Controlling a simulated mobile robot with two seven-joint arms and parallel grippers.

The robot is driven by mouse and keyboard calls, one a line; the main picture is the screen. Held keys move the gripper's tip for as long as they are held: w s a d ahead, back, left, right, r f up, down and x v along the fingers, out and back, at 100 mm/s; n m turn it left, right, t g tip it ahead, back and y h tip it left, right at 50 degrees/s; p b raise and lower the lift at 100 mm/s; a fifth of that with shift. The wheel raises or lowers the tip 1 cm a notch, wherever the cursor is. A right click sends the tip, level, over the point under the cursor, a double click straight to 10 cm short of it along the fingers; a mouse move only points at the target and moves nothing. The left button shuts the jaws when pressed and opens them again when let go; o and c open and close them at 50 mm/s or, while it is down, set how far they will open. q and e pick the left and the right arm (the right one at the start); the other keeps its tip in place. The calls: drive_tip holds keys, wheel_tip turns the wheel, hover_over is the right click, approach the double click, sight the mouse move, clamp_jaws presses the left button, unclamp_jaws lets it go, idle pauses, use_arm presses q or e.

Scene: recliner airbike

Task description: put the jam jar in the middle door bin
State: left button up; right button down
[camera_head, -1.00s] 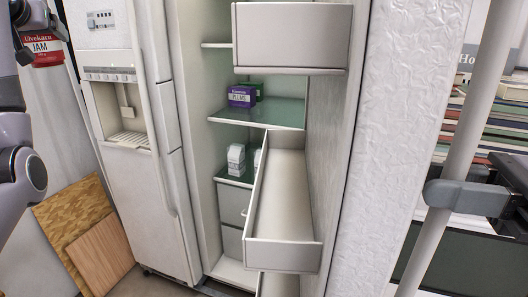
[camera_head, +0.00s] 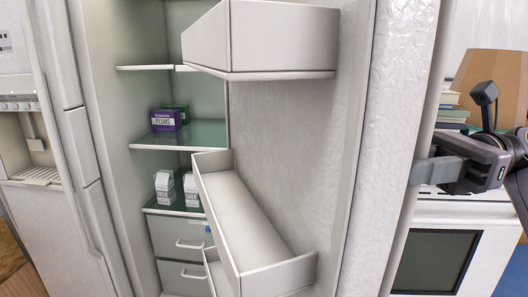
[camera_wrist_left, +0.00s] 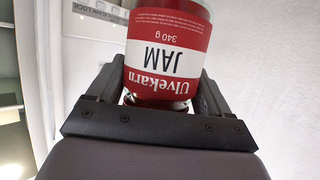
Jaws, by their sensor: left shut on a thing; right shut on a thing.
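In the left wrist view the jam jar (camera_wrist_left: 168,55), with a red and white label, sits between the fingers of my left gripper (camera_wrist_left: 165,100), which is shut on it. The label reads upside down there. In the head view neither the jar nor my left gripper shows. The middle door bin (camera_head: 281,276) is a white open-topped bin on the inside of the open fridge door, and looks empty. My right gripper (camera_head: 425,172) is shut on the upright door handle (camera_head: 402,245) at the door's outer side, far right of the bin.
An upper door bin (camera_head: 280,40) hangs above the middle one, and part of a lower bin (camera_head: 211,272) shows below. Shelves inside hold a purple plums box (camera_head: 166,120) and white cartons (camera_head: 165,187). Drawers (camera_head: 180,243) lie beneath. The freezer side is at left.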

drive_tip(key=c, duration=1.3)
unclamp_jaws()
drive_tip(key=shift+w+d, duration=0.25)
drive_tip(key=o, duration=0.3)
drive_tip(key=shift+w+d, duration=0.1)
drive_tip(key=v, duration=1.2)
drive_tip(key=shift+f+b, duration=0.2)
drive_tip(key=shift+b, duration=0.1)
drive_tip(key=shift+d, duration=0.1)
